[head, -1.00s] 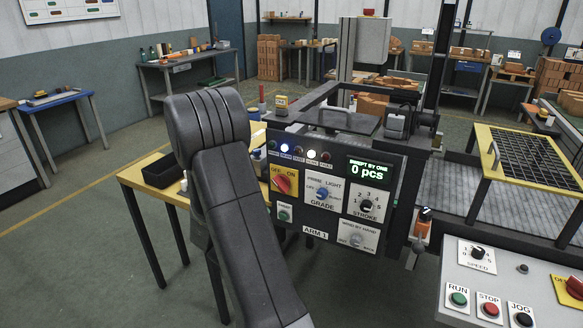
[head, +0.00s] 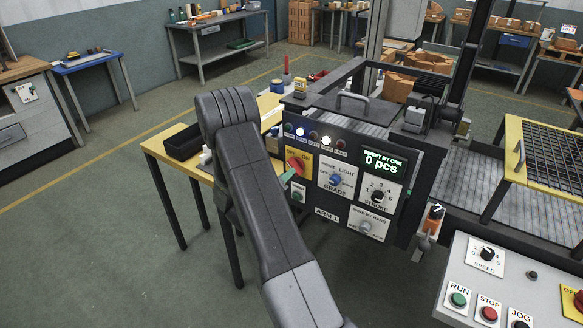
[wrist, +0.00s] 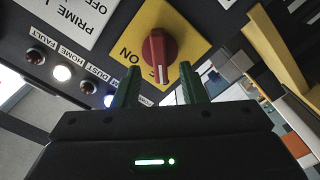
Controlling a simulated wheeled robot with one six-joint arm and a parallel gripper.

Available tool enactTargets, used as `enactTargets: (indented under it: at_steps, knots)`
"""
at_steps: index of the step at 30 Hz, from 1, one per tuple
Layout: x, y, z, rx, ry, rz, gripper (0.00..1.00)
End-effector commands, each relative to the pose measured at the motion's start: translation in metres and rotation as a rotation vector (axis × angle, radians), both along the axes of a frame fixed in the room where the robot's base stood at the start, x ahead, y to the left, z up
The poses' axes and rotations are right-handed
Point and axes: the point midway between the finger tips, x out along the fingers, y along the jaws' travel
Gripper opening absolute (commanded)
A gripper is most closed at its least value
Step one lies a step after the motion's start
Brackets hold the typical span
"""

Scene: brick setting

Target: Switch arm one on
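The ARM 1 panel (head: 340,190) stands upright right of my arm in the head view. Its red rotary switch (head: 294,166) sits on a yellow OFF/ON plate (head: 305,158). In the wrist view the red switch (wrist: 158,48) lies just beyond the fingertips, roughly centred between them. Its white mark points down between the fingers, away from the ON word at left; the OFF word is hidden. My gripper (wrist: 160,72) is open, with green fingers either side of the switch's near end. Contact cannot be told. In the head view one green finger shows below the switch.
A white and a blue lamp are lit. A yellow table (head: 160,148) stands left, a run/stop console (head: 510,280) at right front.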

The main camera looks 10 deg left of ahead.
Motion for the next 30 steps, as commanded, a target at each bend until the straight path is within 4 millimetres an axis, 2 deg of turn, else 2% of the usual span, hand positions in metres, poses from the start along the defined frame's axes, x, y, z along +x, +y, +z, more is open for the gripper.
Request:
enactTargets:
  at_steps: [3, 7, 12, 19, 20, 25, 30]
  knots:
    - [0.02, -0.008, 0.002, 0.0, -0.001, -0.002, 0.38]
    - [0.033, -0.013, 0.001, 0.0, -0.001, -0.002, 0.38]
    - [0.04, -0.014, 0.0, 0.0, -0.001, 0.001, 0.38]
    - [0.04, -0.015, 0.0, 0.0, -0.001, 0.001, 0.38]
    - [0.04, -0.015, 0.0, 0.0, -0.001, 0.001, 0.34]
    - [0.04, -0.015, 0.0, 0.0, -0.001, 0.001, 0.01]
    - [0.04, -0.015, 0.0, 0.002, -0.001, 0.001, 0.0]
